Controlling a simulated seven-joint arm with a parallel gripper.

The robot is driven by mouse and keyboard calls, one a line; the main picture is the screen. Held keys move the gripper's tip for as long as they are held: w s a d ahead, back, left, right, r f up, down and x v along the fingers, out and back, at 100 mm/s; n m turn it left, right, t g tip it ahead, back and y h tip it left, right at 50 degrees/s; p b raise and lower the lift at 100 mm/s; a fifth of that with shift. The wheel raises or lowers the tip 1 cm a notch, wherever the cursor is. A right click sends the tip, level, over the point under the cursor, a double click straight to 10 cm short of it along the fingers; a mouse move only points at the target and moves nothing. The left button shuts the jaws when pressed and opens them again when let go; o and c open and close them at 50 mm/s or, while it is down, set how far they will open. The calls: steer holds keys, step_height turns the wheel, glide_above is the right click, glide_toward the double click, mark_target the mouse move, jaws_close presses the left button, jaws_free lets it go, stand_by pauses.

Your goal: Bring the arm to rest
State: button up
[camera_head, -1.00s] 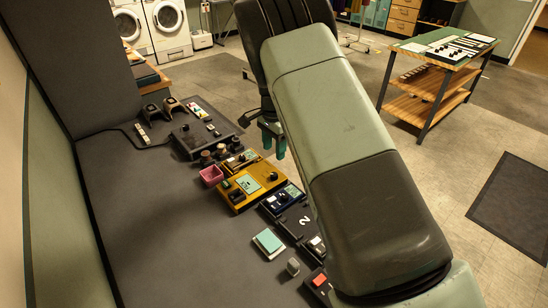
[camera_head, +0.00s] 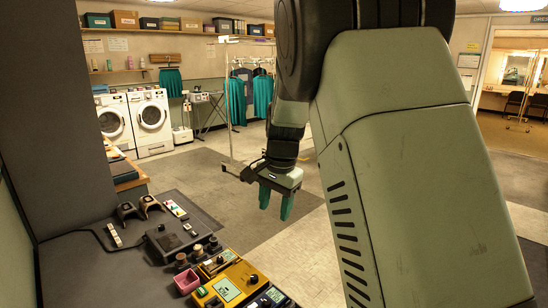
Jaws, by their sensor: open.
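My gripper (camera_head: 275,203) hangs from my raised arm near the middle of the head view. Its two teal fingers point down and are apart, with nothing between them. It is to the right of the dark counter (camera_head: 75,265) and shows against the floor beyond. My large green arm links fill the right half and hide much of the room behind them.
Washing machines (camera_head: 151,122) and a rack of teal garments (camera_head: 237,100) stand at the back. Open floor lies between.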

steer(key=s+d+r+n+t, duration=0.2)
steer(key=s+d+r+n, duration=0.35)
steer(key=s+r, duration=0.9)
steer(key=s+d+n+t, duration=0.1)
steer(key=s+d, duration=0.1)
steer(key=s, duration=0.6)
steer(key=s+d+f+t+h, duration=0.1)
steer(key=s+d, duration=0.2)
steer(key=s, duration=0.5)
steer(key=shift+s+d+f+n, duration=0.25)
steer(key=shift+d+f+n, duration=0.05)
steer(key=shift+n, duration=0.05)
